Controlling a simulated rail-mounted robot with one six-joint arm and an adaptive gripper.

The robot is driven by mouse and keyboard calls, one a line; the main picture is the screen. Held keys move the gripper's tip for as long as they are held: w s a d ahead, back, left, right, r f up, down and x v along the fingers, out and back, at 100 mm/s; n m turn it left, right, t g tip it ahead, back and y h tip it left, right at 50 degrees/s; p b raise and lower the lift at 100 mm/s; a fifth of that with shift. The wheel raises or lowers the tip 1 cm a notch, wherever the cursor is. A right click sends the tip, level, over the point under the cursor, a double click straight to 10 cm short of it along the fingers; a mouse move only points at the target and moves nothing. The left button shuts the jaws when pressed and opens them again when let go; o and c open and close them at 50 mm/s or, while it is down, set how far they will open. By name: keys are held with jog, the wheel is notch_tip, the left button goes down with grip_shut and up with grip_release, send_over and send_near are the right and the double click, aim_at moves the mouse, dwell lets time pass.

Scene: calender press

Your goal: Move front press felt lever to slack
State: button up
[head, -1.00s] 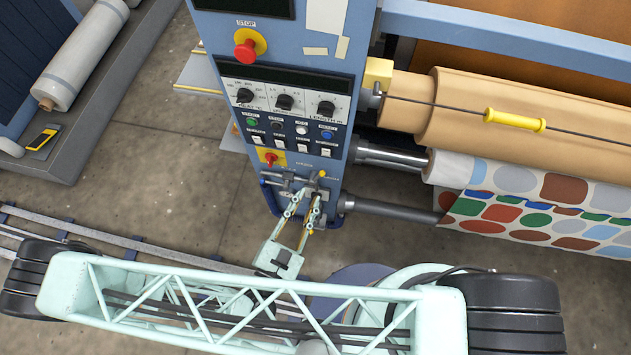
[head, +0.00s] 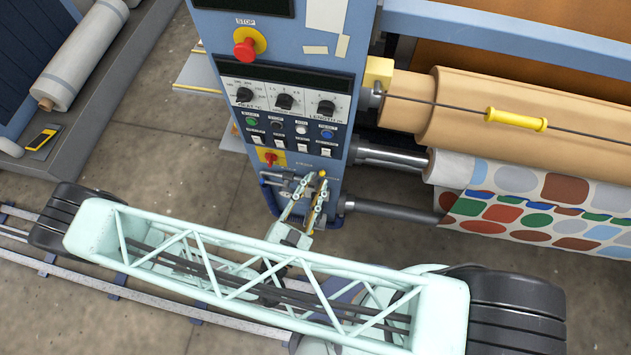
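The blue control column (head: 232,30) of the press stands at centre, with a lever bracket low on its front. A small yellow-ended lever (head: 322,174) shows at the right of this bracket; part of it is hidden by my gripper. My gripper (head: 309,194) is at the bracket, fingers pointing up at the column. Its two pale fingers are apart, with a visible gap between them. The right finger overlaps the yellow lever in the picture; I cannot tell whether they touch. The lever's label is too small to read.
Above the bracket are a red rotary switch (head: 270,158), several buttons, three black dials and a red stop button (head: 245,50). Rollers with patterned fabric (head: 540,215) lie to the right. A wrapped roll (head: 82,55) lies at left.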

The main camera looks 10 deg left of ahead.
jog(key=shift+w+d, duration=0.1)
jog(key=shift+w, duration=0.25)
jog(key=shift+c, duration=0.9)
grip_shut()
